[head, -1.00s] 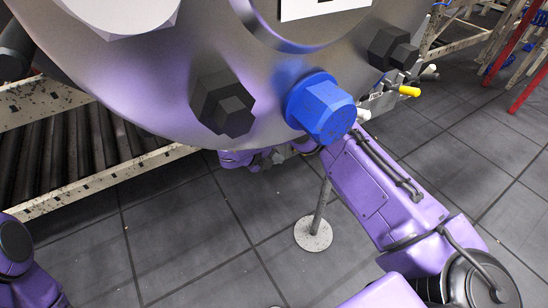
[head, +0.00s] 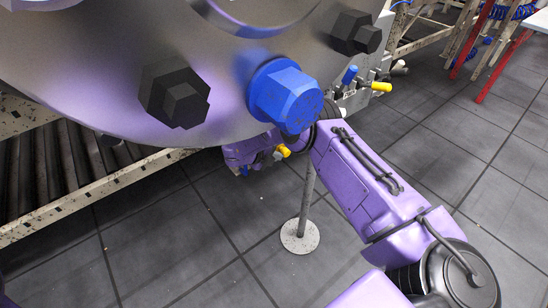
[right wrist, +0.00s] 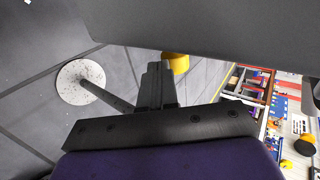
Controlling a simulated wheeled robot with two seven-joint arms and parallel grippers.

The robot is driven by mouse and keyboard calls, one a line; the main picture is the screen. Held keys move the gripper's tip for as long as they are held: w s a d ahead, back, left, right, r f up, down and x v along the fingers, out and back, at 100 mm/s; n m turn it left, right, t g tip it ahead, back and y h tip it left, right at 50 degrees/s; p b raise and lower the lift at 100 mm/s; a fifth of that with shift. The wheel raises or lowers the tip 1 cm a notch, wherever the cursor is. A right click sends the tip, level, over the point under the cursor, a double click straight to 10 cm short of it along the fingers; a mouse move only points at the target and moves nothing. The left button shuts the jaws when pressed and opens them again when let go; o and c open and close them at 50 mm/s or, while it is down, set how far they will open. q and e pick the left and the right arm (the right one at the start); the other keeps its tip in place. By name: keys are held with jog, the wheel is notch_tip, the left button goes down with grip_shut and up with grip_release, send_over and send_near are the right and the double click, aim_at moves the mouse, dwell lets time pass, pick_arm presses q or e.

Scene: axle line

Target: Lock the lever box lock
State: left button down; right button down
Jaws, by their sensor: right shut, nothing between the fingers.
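A small box with levers (head: 351,95) shows in the head view, partly hidden behind the large metal disc and its blue nut. A yellow handle (head: 380,87) and a blue handle (head: 349,75) stick out from it. Which part is the lock, I cannot tell. My right arm reaches in below the disc, and its gripper fingers are hidden there. In the right wrist view my right gripper (right wrist: 158,70) is shut and empty. A yellow rounded piece (right wrist: 178,62) shows just beyond the fingertips; contact is unclear. My left gripper is out of view.
The metal disc (head: 120,85) with its blue hex nut (head: 285,95) and black nuts (head: 175,94) overhangs my right arm. A pole on a round speckled base (head: 299,237) stands beside the arm. A roller conveyor (head: 120,182) lies left. The floor between is clear.

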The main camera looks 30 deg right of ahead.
jog(key=d, duration=0.4)
jog(key=shift+w, duration=0.15)
jog(key=a+f+p+v, duration=0.1)
jog(key=f+v, duration=0.1)
jog(key=v, duration=1.1)
jog(key=shift+a+f+p, duration=0.15)
jog(key=shift+a+p, duration=0.2)
jog(key=shift+a, duration=0.1)
